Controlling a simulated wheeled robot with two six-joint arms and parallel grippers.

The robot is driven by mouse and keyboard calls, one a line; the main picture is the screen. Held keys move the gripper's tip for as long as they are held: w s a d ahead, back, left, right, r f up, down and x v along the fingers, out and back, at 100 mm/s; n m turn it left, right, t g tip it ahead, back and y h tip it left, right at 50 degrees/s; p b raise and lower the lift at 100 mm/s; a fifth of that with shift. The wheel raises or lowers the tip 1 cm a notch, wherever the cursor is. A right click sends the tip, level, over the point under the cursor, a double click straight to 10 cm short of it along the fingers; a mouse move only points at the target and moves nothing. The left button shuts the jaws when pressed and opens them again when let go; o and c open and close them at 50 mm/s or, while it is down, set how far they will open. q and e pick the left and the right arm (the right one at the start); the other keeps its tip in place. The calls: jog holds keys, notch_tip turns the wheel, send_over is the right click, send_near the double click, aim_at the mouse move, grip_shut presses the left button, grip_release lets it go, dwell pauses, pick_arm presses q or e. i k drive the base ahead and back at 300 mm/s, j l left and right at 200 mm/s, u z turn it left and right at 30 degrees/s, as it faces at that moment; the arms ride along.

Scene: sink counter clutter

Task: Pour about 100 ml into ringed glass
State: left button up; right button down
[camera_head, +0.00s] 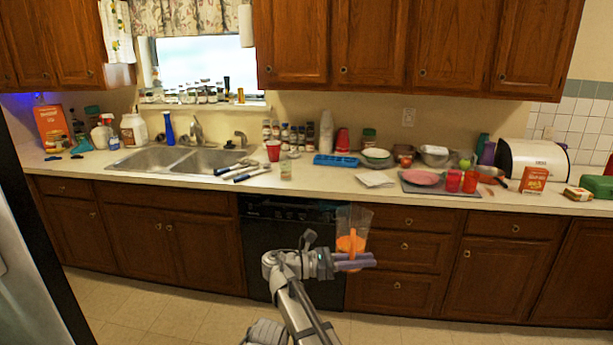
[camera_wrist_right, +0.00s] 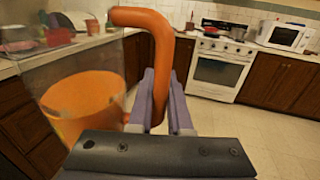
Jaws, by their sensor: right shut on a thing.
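A clear pitcher (camera_head: 355,222) with orange content in its lower part hangs in front of the dishwasher and drawers, below counter height. My right gripper (camera_head: 366,261) is shut on its orange handle (camera_wrist_right: 154,50), which passes between the fingers in the right wrist view. The pitcher's clear wall and orange content (camera_wrist_right: 85,103) are left of the fingers there, and it looks roughly upright. A small clear glass (camera_head: 286,171) stands near the counter's front edge, right of the sink, apart from the pitcher. It seems to carry a greenish band, too small to be sure. My left gripper is not in view.
A red cup (camera_head: 273,150) stands just behind the glass. Dark-handled utensils (camera_head: 252,173) lie to its left, by the sink (camera_head: 180,160). A blue tray (camera_head: 336,160) and a white cloth or paper (camera_head: 375,179) are to its right. The floor in front is clear.

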aim_at(286, 170)
jog(key=i+l, duration=0.1)
jog(key=i, duration=0.65)
jog(key=i+l, duration=0.1)
jog(key=i, duration=0.65)
jog(key=i+l, duration=0.15)
jog(key=i, duration=0.55)
jog(key=i+u, duration=0.1)
jog(key=u, duration=1.1)
